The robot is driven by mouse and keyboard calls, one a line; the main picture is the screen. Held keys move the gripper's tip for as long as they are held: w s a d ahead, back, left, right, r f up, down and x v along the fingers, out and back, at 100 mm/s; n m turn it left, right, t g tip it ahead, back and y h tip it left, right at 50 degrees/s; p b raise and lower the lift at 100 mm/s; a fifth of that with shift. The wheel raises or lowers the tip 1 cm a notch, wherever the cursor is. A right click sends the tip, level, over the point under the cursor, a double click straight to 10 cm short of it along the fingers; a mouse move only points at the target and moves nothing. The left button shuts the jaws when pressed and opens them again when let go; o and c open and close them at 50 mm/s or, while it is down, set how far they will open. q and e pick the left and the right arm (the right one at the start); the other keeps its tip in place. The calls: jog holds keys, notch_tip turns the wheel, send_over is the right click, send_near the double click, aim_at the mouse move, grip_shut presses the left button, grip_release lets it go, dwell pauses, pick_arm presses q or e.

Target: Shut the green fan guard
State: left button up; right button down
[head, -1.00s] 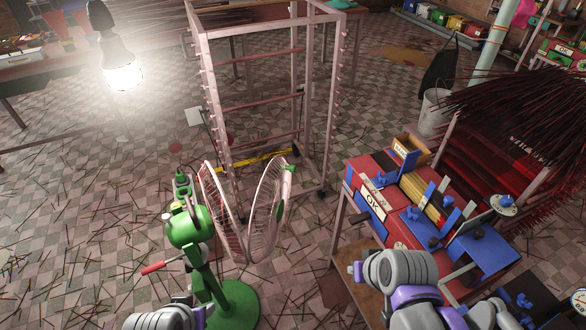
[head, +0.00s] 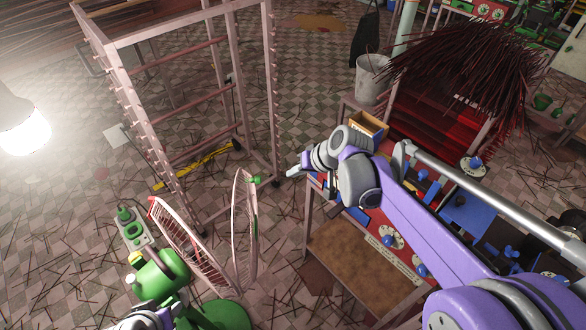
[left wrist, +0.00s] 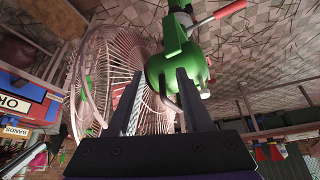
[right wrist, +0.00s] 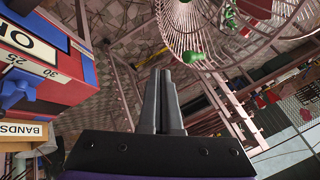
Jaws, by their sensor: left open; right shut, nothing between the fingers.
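The green fan (head: 160,278) stands at lower left in the head view. Its front guard (head: 244,245), with a green tab (head: 254,180) at its edge, stands swung away from the rear guard (head: 185,245), leaving a V-shaped gap. My right gripper (head: 294,172) is shut and empty, apart from the guard on its right. In the right wrist view, its closed fingers (right wrist: 162,75) are below the tab (right wrist: 193,57) and guard (right wrist: 220,25). My left gripper (left wrist: 160,72) is open around empty space near the green motor housing (left wrist: 178,72); contact is unclear.
A tall pink rack (head: 170,110) stands behind the fan. A workbench with red and blue extruders (head: 370,215) lies under and right of my right arm. A hanging lamp (head: 20,125) is at left, and a power strip (head: 132,228) lies near the fan.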

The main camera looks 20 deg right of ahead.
jog(key=w+a+f, duration=0.4)
jog(key=a+f, duration=0.1)
jog(key=a, duration=0.1)
jog(key=shift+w, duration=0.3)
jog(key=w+a+n+g+y, duration=0.1)
jog(key=a+n, duration=0.3)
jog(key=a, duration=0.7)
jog(key=w+a+n+g+y, duration=0.2)
jog(key=w+a+n+g, duration=0.1)
jog(key=a, duration=0.7)
jog(key=shift+w+a+n+g, duration=0.4)
jog(key=shift+n+g, duration=0.1)
jog(key=shift+n, duration=0.7)
